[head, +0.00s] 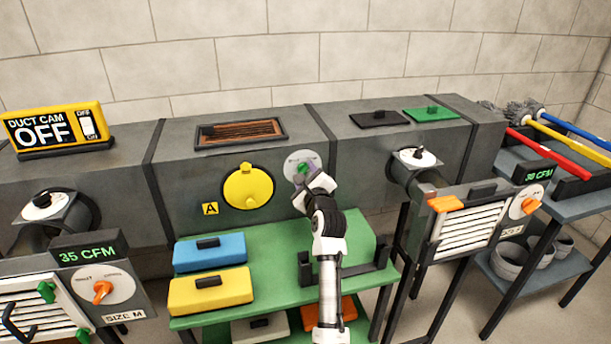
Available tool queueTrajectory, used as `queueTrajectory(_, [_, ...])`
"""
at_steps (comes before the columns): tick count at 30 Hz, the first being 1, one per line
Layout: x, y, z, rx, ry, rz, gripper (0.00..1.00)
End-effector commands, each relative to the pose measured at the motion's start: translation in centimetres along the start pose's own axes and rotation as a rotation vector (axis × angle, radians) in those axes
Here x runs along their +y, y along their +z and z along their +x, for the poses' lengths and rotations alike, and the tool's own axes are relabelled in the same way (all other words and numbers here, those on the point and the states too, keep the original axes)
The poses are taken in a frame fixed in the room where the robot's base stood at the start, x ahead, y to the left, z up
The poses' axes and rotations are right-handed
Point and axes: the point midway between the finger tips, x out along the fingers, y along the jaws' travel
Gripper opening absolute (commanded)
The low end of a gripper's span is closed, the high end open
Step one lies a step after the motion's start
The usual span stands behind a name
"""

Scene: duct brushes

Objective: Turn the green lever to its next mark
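A round pale dial plate (291,164) is on the front of the grey duct, right of the yellow round cover. A small green lever (305,168) shows at its middle, partly hidden by my gripper. My gripper (302,176) is at the dial's lower part, with its fingers up against or very close to the lever. The fingers are small and overlap the lever, so I cannot tell whether they are open or shut on it. The dial's marks are too small to read.
Below the dial, a green table (262,284) holds a blue box (209,254), a yellow box (211,291) and a dark holder (305,270). The yellow cover (248,186) is close left. A vent unit with an orange knob (530,206) stands right.

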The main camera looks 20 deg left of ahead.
Motion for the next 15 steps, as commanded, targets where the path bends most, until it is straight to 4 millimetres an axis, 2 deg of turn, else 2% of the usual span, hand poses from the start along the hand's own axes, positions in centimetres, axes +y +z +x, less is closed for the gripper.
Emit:
queueTrajectory(1, [0.02,-0.01,-0.01,0.000,0.000,0.000,0.30])
queueTrajectory(3, [0.02,-0.01,-0.01,0.000,0.000,0.000,0.20])
queueTrajectory(4, [0.02,-0.02,-0.01,0.000,0.000,0.000,0.19])
queueTrajectory(15, [0.08,-0.05,-0.03,0.001,0.001,-0.072,0.19])
